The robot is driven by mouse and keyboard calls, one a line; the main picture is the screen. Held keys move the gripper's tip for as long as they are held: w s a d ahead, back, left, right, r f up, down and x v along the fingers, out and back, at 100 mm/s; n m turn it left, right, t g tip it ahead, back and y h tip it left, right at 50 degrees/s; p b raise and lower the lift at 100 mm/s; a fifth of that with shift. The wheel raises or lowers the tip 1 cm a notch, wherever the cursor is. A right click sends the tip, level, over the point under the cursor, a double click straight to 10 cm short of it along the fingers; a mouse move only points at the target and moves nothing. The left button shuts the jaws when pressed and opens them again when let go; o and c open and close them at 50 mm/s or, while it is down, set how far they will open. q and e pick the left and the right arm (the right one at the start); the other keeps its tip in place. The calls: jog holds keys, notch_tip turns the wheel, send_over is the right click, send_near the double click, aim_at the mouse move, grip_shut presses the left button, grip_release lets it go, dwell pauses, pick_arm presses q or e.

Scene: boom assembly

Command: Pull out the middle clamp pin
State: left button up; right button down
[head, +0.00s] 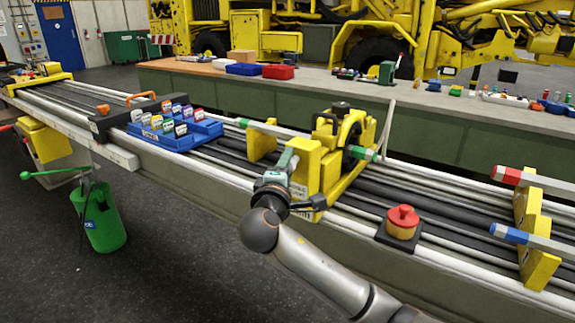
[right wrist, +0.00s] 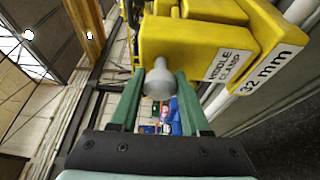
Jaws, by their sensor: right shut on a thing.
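The middle clamp (head: 308,167) is a yellow block on the rails in the head view. The right wrist view shows it close up (right wrist: 198,45), labelled "MIDDLE CLAMP 32 mm". The clamp pin (right wrist: 159,82) shows as a grey rounded knob on a shaft that runs to the yellow block. My right gripper (right wrist: 163,76) has its green fingers on both sides of the knob and is shut on it. In the head view my right gripper (head: 285,164) is against the near left side of the block and hides the pin. My left gripper is not in view.
A blue tray (head: 190,138) of labelled coloured pieces sits on the rails to the left. A red knob on a dark base (head: 403,220) sits right of the clamp. Yellow brackets (head: 540,268) hold red- and blue-ended bars at far right. A green bucket (head: 103,222) hangs at left.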

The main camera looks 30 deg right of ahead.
jog(key=shift+s+a, duration=0.1)
jog(key=shift+a, duration=0.15)
jog(key=a, duration=0.1)
jog(key=s+a+p, duration=0.1)
jog(key=a, duration=0.2)
jog(key=shift+s+f, duration=0.15)
jog(key=shift+s, duration=0.15)
jog(key=c, duration=0.6)
grip_release()
jog(key=shift+s+a, duration=0.1)
jog(key=shift+a, duration=0.05)
jog(key=shift+o, duration=1)
